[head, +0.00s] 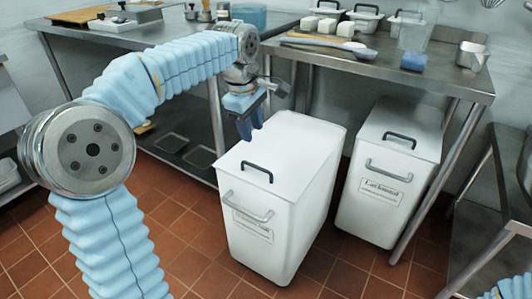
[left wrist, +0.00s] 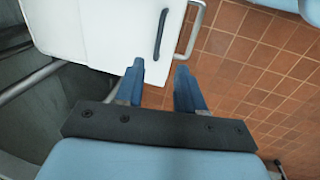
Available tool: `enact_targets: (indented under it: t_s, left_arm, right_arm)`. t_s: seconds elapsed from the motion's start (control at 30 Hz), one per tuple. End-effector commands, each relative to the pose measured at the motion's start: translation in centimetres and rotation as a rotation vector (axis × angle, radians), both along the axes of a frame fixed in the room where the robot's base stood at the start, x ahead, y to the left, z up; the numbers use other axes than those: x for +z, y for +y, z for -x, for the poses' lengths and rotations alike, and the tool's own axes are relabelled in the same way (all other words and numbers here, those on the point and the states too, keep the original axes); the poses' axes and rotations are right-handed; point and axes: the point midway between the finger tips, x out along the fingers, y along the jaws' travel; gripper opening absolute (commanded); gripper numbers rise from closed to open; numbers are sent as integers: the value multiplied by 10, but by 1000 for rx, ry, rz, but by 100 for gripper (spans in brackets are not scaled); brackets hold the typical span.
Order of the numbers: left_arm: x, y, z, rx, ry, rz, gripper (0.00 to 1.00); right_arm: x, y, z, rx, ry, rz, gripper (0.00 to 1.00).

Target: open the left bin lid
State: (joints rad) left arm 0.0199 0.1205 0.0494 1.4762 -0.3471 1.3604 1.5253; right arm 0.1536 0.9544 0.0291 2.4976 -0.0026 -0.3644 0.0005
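The left bin (head: 285,215) is a white bin with a white lid (head: 300,142), which lies shut on top. The lid has a black bar handle (head: 257,172) near its front edge. A grey bar handle (head: 248,208) and a label are on the bin's front. My right gripper is not in view.
Another steel table (head: 150,35) is behind my left arm. Tiled floor (head: 190,230) is clear in front of the bins.

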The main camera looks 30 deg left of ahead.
Motion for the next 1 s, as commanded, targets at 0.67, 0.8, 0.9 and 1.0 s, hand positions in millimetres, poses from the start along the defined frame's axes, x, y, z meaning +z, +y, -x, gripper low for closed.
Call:
enact_targets:
  t_s: [0.67, 0.8, 0.9, 1.0]
  left_arm:
    - [-121, -2, -23, 0, 2, 0, 38]
    - [-132, -2, -26, -1, 1, 1, 38]
    - [-135, -2, -26, -1, 0, 1, 38]
    - [-135, -2, -26, 0, 0, 1, 38]
  right_arm:
    - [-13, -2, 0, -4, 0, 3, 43]
    - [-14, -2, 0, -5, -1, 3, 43]
    - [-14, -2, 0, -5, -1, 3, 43]
    - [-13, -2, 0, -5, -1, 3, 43]
